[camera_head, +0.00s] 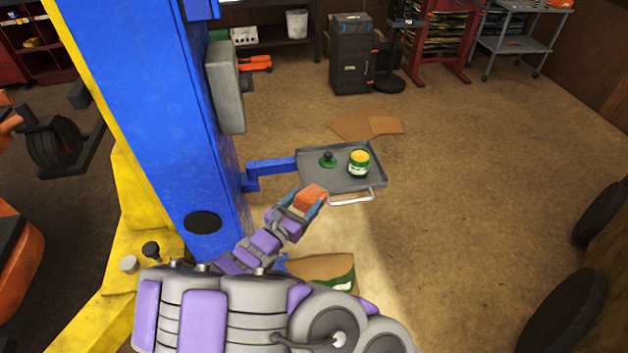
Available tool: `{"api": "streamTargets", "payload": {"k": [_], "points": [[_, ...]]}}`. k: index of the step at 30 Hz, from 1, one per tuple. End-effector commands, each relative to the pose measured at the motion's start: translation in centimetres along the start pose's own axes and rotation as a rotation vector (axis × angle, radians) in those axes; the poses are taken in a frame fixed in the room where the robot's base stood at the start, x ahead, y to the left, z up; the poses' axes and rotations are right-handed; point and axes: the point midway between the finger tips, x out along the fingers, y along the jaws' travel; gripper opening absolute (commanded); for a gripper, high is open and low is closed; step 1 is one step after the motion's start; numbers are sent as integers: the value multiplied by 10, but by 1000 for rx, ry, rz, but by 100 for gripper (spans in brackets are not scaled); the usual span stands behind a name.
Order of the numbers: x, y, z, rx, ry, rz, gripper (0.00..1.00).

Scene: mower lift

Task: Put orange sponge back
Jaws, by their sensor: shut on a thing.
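The orange sponge (312,195) is held in my gripper (310,202), which is shut on it. The sponge is at the near left edge of the grey tray (340,181) in the picture. I cannot tell whether it touches the tray or hovers before it. On the tray stand a green and white can with yellow contents (359,163) and a small green item with a dark knob (328,160). The near left corner of the tray is partly hidden by the sponge and gripper.
A blue arm (270,167) joins the tray to the blue lift column (150,110) on the left. A silver handle (352,199) runs along the tray's near edge. Cardboard (366,123) lies on the floor behind.

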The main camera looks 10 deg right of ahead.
Motion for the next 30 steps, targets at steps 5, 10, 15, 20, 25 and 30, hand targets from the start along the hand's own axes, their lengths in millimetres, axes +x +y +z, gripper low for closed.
{"api": "streamTargets", "payload": {"k": [5, 10, 15, 20, 25, 30], "points": [[-4, -4, -7, -1, 0, -15, 16], [-4, -4, -7, 0, 0, -15, 16], [1, -1, -8, 0, 1, -16, 16], [24, 10, -12, 5, 4, -18, 16], [58, 28, -17, 4, 6, -21, 16], [92, 47, -19, 5, 3, -19, 16]]}}
